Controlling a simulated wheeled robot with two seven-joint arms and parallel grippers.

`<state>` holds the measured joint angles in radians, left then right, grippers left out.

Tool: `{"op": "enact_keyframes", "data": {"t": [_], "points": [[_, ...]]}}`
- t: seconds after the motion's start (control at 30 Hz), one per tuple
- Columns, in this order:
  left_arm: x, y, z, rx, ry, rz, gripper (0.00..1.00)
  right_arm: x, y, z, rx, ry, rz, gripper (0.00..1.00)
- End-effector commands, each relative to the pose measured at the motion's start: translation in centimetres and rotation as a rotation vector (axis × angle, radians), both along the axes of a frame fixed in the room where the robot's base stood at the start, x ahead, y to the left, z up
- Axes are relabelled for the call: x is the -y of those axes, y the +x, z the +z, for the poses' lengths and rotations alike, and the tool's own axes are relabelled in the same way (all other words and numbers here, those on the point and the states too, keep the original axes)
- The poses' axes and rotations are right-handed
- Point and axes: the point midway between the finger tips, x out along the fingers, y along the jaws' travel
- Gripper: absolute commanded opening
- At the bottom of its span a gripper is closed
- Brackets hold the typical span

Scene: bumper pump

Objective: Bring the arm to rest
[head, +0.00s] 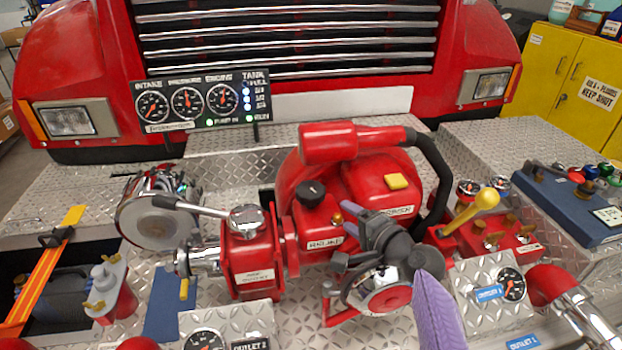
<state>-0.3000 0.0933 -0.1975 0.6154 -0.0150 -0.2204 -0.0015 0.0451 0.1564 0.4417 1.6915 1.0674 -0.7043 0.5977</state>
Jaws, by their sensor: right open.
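My right gripper (358,226), dark grey with purple parts, is in front of the red pump (388,180), right of the middle of the view. Its jaws are open and I see nothing held between them. My purple-covered right arm (440,308) comes up from the bottom edge. The gripper and wrist overlap the pump's lower front and a round metal fitting (375,292) in the picture. I cannot tell whether they touch. My left gripper is not in view.
A metal-handled valve (250,262) is at left, and a gauge panel (200,102) stands behind. A blue tray (580,205) with fittings lies far right. The diamond plate (462,142) is bare at the back right.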

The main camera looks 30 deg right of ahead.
Motion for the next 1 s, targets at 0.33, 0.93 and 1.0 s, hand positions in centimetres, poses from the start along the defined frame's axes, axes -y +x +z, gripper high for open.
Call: {"op": "enact_keyframes", "data": {"t": [0.33,0.93,1.0], "points": [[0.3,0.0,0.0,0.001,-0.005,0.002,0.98,-9.1,-7.9,-6.4,-0.3,-0.611,0.472,0.59],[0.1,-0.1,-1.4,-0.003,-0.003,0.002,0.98,-13.6,-23.6,-13.7,-0.689,-1.31,1.126,0.59],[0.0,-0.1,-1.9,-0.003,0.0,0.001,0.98,-13.6,-23.5,-16.3,-0.698,-1.305,1.137,0.59]]}}
